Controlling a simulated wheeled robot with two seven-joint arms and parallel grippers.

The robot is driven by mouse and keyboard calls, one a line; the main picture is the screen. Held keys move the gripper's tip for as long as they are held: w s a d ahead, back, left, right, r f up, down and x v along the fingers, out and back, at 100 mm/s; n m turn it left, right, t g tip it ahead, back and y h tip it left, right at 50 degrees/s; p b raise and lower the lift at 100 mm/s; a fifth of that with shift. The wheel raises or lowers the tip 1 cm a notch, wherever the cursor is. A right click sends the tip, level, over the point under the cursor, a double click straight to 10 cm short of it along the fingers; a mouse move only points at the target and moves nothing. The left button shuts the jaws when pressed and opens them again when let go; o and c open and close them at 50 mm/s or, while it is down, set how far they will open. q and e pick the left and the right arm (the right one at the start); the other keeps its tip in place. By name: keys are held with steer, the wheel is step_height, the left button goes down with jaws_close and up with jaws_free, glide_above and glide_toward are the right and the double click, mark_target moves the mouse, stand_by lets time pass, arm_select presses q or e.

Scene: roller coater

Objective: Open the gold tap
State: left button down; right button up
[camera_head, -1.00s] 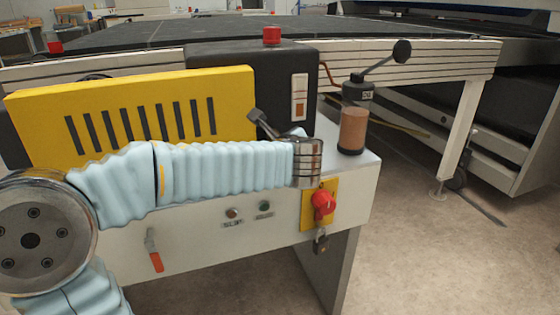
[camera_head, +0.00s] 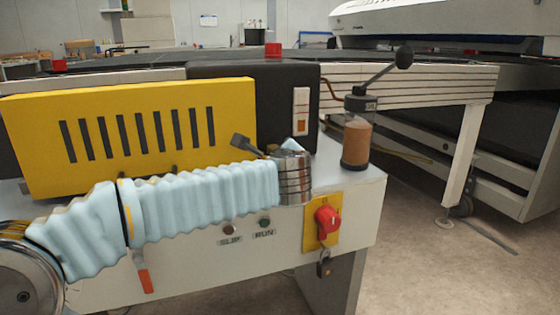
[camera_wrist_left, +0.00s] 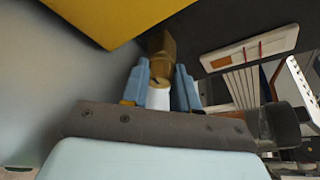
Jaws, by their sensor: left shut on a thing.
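In the left wrist view the gold tap (camera_wrist_left: 162,46) stands just ahead, a dull brown-gold block. The two light-blue fingers of my left gripper (camera_wrist_left: 161,78) are on either side of its lower part, shut on it. A white piece (camera_wrist_left: 158,98) shows between the fingers below the gold. In the head view my left arm reaches in from the left along the front of the yellow panel. My wrist hides the tap there, and only a bit of my left gripper (camera_head: 294,144) shows behind it. My right gripper is in neither view.
The yellow slotted panel (camera_head: 130,130) and a black housing (camera_head: 285,85) stand close behind my arm. A brown cylinder with a black crank (camera_head: 357,142) stands to the right. A red knob (camera_head: 327,219) and a red-handled lever (camera_head: 144,275) are on the front.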

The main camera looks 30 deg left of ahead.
arm_select(q)
steer(key=shift+f, duration=0.1)
steer(key=c, duration=1.1)
jaws_free()
steer(key=shift+s, duration=0.1)
steer(key=p+v, duration=0.1)
steer(key=v, duration=1.2)
steer(key=shift+s+d+p, duration=0.25)
steer(key=shift+p, duration=0.15)
